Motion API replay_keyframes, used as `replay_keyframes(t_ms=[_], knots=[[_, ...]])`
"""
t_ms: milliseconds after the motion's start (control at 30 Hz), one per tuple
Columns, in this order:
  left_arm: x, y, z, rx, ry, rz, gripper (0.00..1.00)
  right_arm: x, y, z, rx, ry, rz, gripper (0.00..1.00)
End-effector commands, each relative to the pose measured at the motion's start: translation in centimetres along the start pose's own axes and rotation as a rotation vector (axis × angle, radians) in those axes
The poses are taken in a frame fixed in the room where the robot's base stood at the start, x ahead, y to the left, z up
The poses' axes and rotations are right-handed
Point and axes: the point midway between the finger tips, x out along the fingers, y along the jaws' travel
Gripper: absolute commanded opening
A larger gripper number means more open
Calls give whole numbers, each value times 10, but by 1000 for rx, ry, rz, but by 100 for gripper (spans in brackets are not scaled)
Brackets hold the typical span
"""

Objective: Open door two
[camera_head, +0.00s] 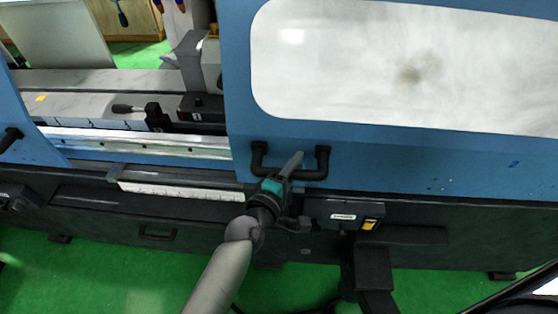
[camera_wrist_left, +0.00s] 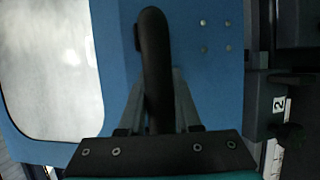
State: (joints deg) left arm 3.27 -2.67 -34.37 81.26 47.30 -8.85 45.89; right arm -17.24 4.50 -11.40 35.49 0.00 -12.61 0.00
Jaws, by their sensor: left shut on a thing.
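A blue sliding door (camera_head: 400,150) with a large whitish window fills the upper right of the head view. Its black U-shaped handle (camera_head: 322,160) is near the door's lower left corner. My left gripper (camera_head: 292,165) is at this handle, shut on it. In the left wrist view the black handle (camera_wrist_left: 154,50) passes between the two grey fingers of my left gripper (camera_wrist_left: 158,100). My right gripper is not in view.
Left of the door is an opening onto the machine bed (camera_head: 90,108) with a small black lever (camera_head: 128,109). Another blue panel with a black handle (camera_head: 10,138) is at the far left. The dark machine base (camera_head: 100,215) runs along the front, with green floor (camera_head: 100,275) before it.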

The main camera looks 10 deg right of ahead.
Motion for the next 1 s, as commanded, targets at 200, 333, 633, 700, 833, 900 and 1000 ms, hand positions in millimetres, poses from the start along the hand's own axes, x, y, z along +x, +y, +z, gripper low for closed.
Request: replay_keyframes(t_ms=[200,333,633,700,833,900,1000], knots=[[5,0,13,-1,2,2,0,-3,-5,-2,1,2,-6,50],[6,0,14,-1,2,2,0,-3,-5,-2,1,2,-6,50],[6,0,14,0,2,1,38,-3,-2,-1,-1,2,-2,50],[6,0,14,0,2,1,46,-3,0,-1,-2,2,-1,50],[6,0,13,0,3,1,60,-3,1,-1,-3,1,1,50],[6,0,13,0,3,1,62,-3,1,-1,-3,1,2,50],[6,0,13,0,4,1,62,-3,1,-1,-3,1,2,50]])
